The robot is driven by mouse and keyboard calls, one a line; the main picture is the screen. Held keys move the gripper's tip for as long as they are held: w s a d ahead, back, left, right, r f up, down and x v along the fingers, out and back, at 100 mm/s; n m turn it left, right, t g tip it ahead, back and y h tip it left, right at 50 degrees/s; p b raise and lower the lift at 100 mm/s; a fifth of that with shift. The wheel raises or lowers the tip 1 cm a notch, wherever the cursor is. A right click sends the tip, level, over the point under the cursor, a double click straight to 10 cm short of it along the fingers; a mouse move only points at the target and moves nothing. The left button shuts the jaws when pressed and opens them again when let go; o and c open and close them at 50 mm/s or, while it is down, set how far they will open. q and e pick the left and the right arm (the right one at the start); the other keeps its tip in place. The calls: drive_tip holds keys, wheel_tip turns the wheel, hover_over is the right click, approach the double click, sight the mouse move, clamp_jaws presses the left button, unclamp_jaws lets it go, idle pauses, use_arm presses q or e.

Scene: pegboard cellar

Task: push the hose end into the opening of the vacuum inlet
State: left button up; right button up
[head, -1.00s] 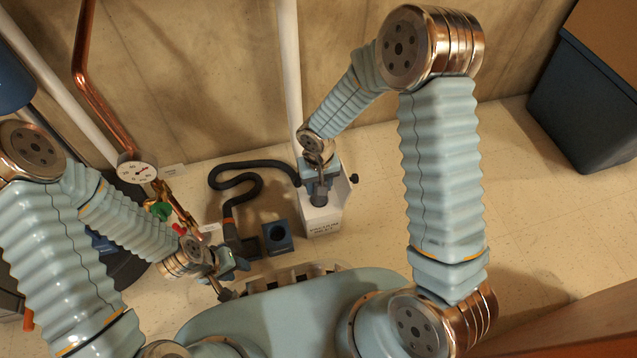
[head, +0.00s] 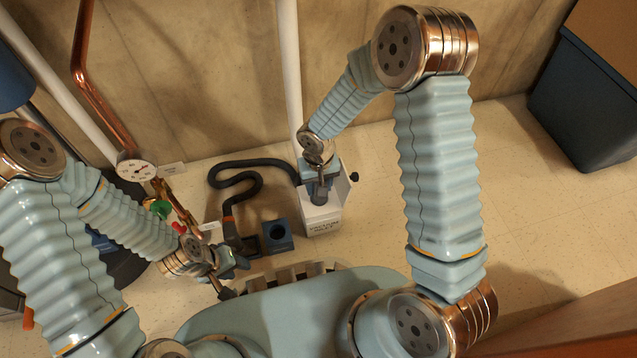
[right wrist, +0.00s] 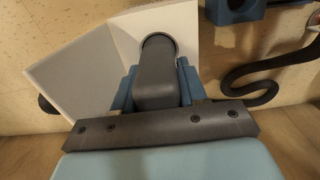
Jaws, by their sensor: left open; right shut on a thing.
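The vacuum inlet (head: 322,226) is a white box with a lettered front, standing on the floor by the wall. My right gripper (head: 319,186) is over it, shut on the dark grey hose end (right wrist: 156,80). In the right wrist view, the blue fingers flank the hose end, and its far end is at the round opening of the white box (right wrist: 195,25). I cannot tell how deep it sits; the hose end hides most of the opening.
The black hose (head: 245,166) winds across the floor left of the inlet. A blue block with a round hole (head: 278,235) stands left of the box. A pressure gauge (head: 137,168) and copper pipes are further left. A dark bin (head: 585,110) stands far right; the floor between is clear.

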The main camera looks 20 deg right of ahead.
drive_tip(key=shift+f, duration=0.25)
drive_tip(key=shift+r, duration=0.1)
idle(0.9)
drive_tip(key=o, duration=1.7)
drive_tip(key=shift+r, duration=0.1)
drive_tip(key=shift+r+p, duration=2.35)
drive_tip(key=shift+r, duration=1.05)
